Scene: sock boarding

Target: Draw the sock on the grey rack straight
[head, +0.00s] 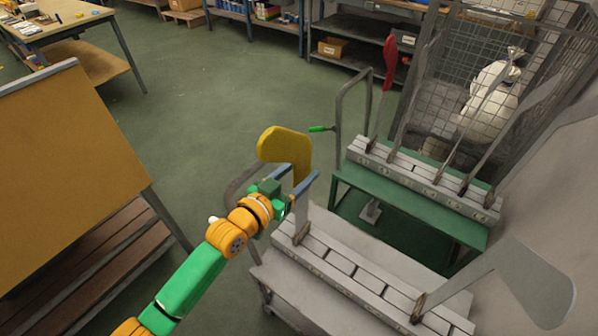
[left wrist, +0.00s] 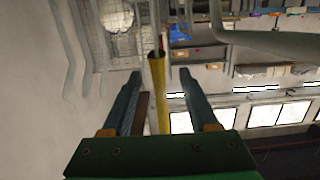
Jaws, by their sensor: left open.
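The yellow sock (head: 285,147) is on an upright board at the left end of the grey rack (head: 345,262). Its toe points left at the top. My left gripper (head: 300,173) is open, with its fingers on either side of the sock's lower part. In the left wrist view the sock (left wrist: 158,95) is seen edge-on as a narrow yellow strip between the open fingers (left wrist: 161,74), with a gap on each side. The sock's lower edge is mostly hidden behind the gripper in the head view. My right gripper is out of view.
A bare grey board (head: 515,285) stands at the grey rack's right end. Behind is a green rack (head: 415,195) with several bare boards and a red sock (head: 390,62) on its left one. A mesh cage (head: 450,95) stands at the back right. Open floor (head: 200,95) lies to the left.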

